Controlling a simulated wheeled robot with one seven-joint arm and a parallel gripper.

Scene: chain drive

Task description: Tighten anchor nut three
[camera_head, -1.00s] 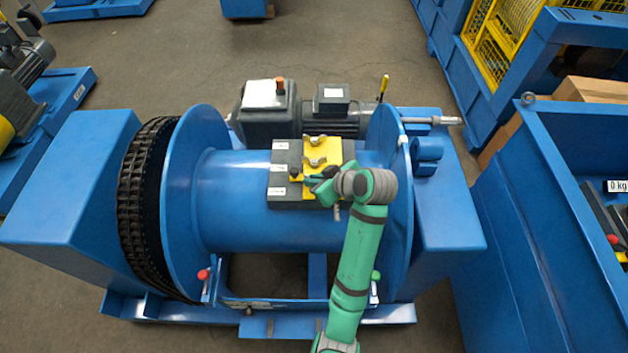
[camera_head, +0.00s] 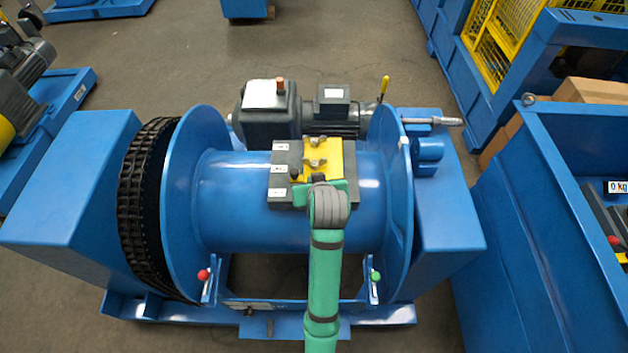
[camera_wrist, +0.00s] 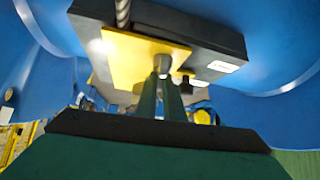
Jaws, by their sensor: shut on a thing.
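The dark anchor block (camera_head: 281,178) with white labels sits on the blue drum (camera_head: 232,215), with a yellow plate (camera_head: 334,162) on it. Two anchor nuts show on the plate, the far one (camera_head: 314,140) and the middle one (camera_head: 317,163). The nearest nut is hidden behind my wrist in the head view. In the wrist view my gripper (camera_wrist: 163,76) reaches the yellow plate (camera_wrist: 135,58), its fingers shut on a small grey nut (camera_wrist: 162,62). I take it as anchor nut three. How tight it sits cannot be seen.
The drum's blue flanges (camera_head: 399,205) rise on both sides, with a chain (camera_head: 140,205) at the left. A motor (camera_head: 335,118) lies behind. Red (camera_head: 203,275) and green (camera_head: 376,276) knobbed levers stand in front.

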